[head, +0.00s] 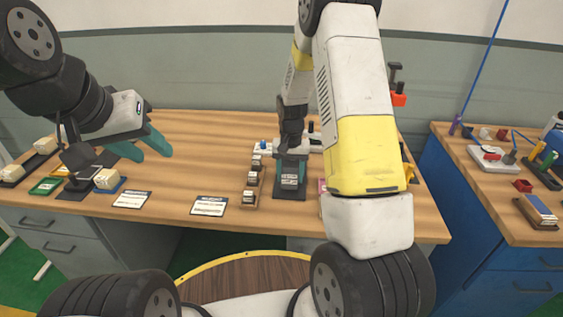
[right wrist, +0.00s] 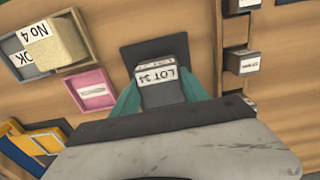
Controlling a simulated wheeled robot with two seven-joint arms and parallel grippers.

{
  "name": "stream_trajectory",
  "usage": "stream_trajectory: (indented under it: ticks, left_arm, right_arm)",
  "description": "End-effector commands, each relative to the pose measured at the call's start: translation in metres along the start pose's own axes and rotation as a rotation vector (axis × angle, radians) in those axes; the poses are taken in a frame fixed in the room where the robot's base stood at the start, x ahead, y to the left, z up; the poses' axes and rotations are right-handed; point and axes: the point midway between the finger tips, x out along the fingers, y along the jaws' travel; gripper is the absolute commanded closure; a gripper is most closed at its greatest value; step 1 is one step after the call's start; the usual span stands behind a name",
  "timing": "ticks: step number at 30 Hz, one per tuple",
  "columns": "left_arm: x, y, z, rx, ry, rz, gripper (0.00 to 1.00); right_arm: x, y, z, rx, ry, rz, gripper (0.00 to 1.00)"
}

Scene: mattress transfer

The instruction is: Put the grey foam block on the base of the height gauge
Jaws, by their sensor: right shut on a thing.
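A dark grey block labelled "LOT 34" (right wrist: 162,74) sits between the teal fingers of my right gripper (right wrist: 161,94), which is shut on it. In the head view the block (head: 290,181) is low over a dark flat plate (head: 289,193). The plate also shows in the right wrist view (right wrist: 132,57); whether block and plate touch I cannot tell. A dark upright with a red part (head: 398,92) stands behind my right arm; it may be the height gauge, but its base is hidden. My left gripper (head: 151,151) is open and empty above the left of the table.
Small labelled blocks in holders (head: 251,180) stand just left of the right gripper. A tray with a tan "No 4" block (right wrist: 55,44) and a pink tray (right wrist: 93,91) lie on its other side. White cards (head: 209,206) lie in front.

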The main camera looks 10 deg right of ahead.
Motion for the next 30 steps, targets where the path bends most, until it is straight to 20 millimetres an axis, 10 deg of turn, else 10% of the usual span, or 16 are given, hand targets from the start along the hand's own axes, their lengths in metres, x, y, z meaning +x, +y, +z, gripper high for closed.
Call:
stream_trajectory:
  ticks: [12, 13, 16, 30]
  left_arm:
    - [0.0, 0.0, 0.0, 0.0, 0.0, 0.0, 0.6]
    - [0.0, 0.0, 0.0, 0.0, 0.0, 0.0, 0.6]
    - [0.0, 0.0, 0.0, 0.0, 0.0, 0.0, 0.6]
    - [0.0, 0.0, 0.0, 0.0, 0.0, 0.0, 0.6]
  right_arm:
    - [0.01, 0.0, 0.0, 0.001, 0.001, 0.0, 0.87]
    - [0.01, 0.0, 0.0, 0.001, 0.001, 0.0, 0.44]
    - [0.009, 0.0, 0.0, 0.001, 0.002, 0.0, 0.26]
    - [-0.006, 0.0, -0.001, 0.001, 0.005, -0.001, 0.26]
